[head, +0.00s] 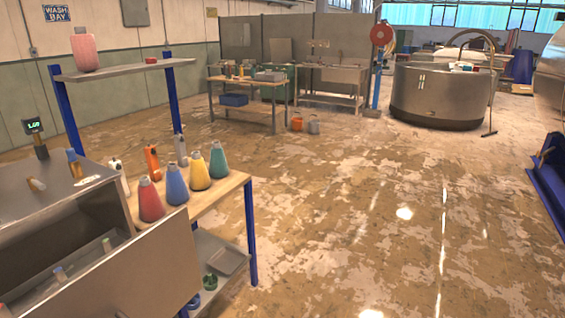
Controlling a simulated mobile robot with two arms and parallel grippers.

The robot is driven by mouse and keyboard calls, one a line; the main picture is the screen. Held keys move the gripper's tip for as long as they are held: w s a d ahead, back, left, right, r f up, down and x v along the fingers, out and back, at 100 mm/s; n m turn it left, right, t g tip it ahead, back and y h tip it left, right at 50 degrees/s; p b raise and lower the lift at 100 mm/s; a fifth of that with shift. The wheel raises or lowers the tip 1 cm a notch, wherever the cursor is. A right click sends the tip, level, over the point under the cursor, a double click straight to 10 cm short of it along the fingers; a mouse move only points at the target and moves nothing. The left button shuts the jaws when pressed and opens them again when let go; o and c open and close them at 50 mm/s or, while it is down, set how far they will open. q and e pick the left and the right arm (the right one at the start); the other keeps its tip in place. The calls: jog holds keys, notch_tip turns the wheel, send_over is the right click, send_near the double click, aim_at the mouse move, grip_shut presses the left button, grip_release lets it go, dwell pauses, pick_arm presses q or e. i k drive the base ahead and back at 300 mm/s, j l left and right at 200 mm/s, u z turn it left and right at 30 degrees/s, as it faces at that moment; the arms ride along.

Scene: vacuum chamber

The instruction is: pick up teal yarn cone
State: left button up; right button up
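The teal yarn cone (218,160) stands upright near the right end of the wooden tabletop (205,195) at the left. It is the rightmost of a row of cones. A yellow cone (199,172) stands just left of it, then a blue cone (176,186) and a red cone (151,201). Nothing visible stands to the right of the teal cone. Neither of my grippers is in the head view.
Spray bottles (152,163) stand behind the cones. A metal cabinet with an open door (150,275) is at the front left. A blue-posted shelf (125,68) rises behind. Open floor (370,220) lies right of the table. A large steel vat (435,95) stands farther back.

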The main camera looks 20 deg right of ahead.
aim_at(218, 167)
jog(key=z, duration=0.2)
jog(key=u, duration=0.55)
jog(key=i+l+u, duration=0.2)
jog(key=l+u, duration=0.15)
jog(key=i+l+u, duration=0.15)
jog(key=l+u, duration=0.2)
jog(key=i+l+u, duration=0.1)
jog(key=l+u, duration=0.25)
jog(key=l, duration=0.1)
